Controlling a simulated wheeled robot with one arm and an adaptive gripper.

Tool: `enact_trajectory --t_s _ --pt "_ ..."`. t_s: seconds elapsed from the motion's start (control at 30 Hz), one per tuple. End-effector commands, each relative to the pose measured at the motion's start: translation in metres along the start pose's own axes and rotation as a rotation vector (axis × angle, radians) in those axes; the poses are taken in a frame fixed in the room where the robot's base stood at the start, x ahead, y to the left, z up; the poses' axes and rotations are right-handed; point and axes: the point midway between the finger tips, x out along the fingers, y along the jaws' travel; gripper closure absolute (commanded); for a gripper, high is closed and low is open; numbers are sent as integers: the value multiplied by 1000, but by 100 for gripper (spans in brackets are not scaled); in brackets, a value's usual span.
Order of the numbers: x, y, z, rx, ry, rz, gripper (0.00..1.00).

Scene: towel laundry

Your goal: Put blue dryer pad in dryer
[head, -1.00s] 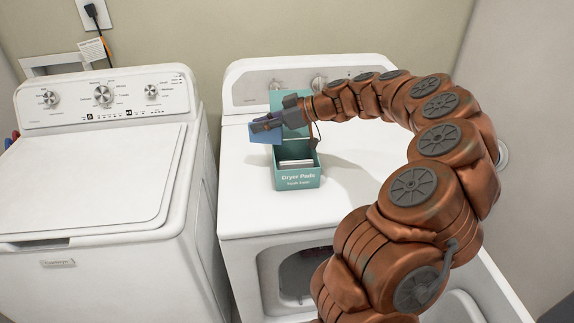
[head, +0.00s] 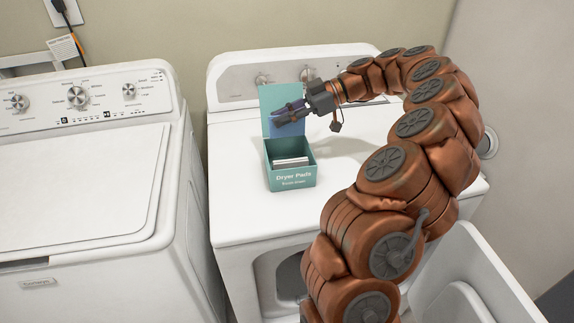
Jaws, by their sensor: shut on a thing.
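My gripper (head: 288,114) is above the right-hand machine's top, in front of the raised lid of the teal Dryer Pads box. It is shut on the blue dryer pad (head: 283,128), which shows as a blue-purple patch at the fingers and is partly hidden by them. The teal box (head: 293,182) stands on the dryer's top with its lid open and white sheets inside. The white dryer (head: 232,186) has a front opening (head: 268,278) at the lower middle. My arm hides much of that opening and the dryer's right side.
A white washer (head: 80,190) with its lid closed stands to the left, a narrow gap away. The dryer's door (head: 470,262) appears swung out at the lower right, partly behind my arm. Walls close off the back and right.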

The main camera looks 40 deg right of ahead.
Motion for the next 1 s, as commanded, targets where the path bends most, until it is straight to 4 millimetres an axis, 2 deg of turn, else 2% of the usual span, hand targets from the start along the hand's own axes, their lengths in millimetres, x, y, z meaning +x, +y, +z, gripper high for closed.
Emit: enact_trajectory --t_s 0.13,0.4,0.67,0.87,1.0 --pt "2 0 5 3 1 -1 96" --pt "15 0 39 4 1 2 96" --pt "22 0 56 6 0 5 96" --pt "34 0 87 3 -1 5 96" --pt "36 0 91 2 -1 5 96"
